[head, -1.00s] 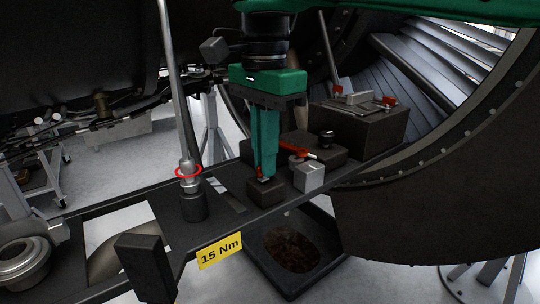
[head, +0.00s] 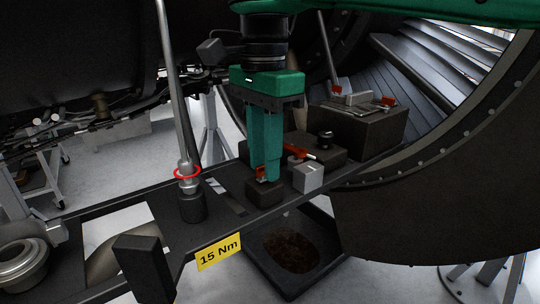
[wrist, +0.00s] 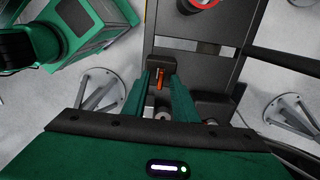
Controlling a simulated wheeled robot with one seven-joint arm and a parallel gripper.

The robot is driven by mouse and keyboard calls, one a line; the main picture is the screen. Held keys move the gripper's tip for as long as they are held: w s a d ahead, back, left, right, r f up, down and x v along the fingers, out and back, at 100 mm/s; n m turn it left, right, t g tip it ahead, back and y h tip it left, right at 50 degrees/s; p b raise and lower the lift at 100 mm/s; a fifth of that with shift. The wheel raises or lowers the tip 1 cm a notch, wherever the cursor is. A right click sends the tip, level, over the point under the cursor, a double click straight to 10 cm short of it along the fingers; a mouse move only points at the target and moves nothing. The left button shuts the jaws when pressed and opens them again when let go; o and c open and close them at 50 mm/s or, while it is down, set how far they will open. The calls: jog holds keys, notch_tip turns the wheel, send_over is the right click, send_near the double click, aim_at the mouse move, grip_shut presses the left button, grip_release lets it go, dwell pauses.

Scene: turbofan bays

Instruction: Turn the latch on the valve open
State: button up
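A small dark block (head: 264,193) on the near edge of the dark shelf carries a small red latch (head: 261,173). I take this to be the valve latch. My gripper (head: 270,178) points straight down over the block, its fingertips at latch height. In the wrist view the orange-red latch (wrist: 160,79) lies in the gap between the two green fingers, on the dark block (wrist: 163,62). The fingers are apart, with a gap visible on each side of the latch. In the head view a finger hides part of the latch.
A red-handled lever (head: 301,152) and a silver cube (head: 308,177) stand close on the right. A bigger box (head: 358,128) with red clamps is farther back. A tall rod with a red ring (head: 187,172) stands left. A dark tray (head: 290,250) sits below the shelf.

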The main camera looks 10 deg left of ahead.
jog(key=shift+r, duration=0.15)
notch_tip(320, 180, up, 10)
jog(key=shift+w+r, duration=0.2)
jog(key=shift+r, duration=0.05)
dwell(0.8)
jog(key=w+d+f, duration=0.3)
jog(key=d, duration=0.5)
jog(key=w+d+f, duration=0.3)
jog(key=w+d, duration=0.1)
jog(key=d, duration=0.5)
jog(key=w+d+f, duration=0.3)
jog(key=d+f, duration=0.1)
jog(key=d, duration=0.4)
jog(key=s+d+f, duration=0.2)
jog(key=d+f, duration=0.1)
jog(key=d, duration=0.4)
jog(key=s+d+f, duration=0.2)
jog(key=d, duration=0.5)
jog(key=s+d+f+n, duration=0.1)
jog(key=s+d+f, duration=0.5)
jog(key=s+f, duration=0.2)
jog(key=s+d+f+n, duration=0.1)
jog(key=s+d+f, duration=0.5)
jog(key=s+f, duration=0.3)
jog(key=s, duration=0.3)
jog(key=shift+d, duration=0.35)
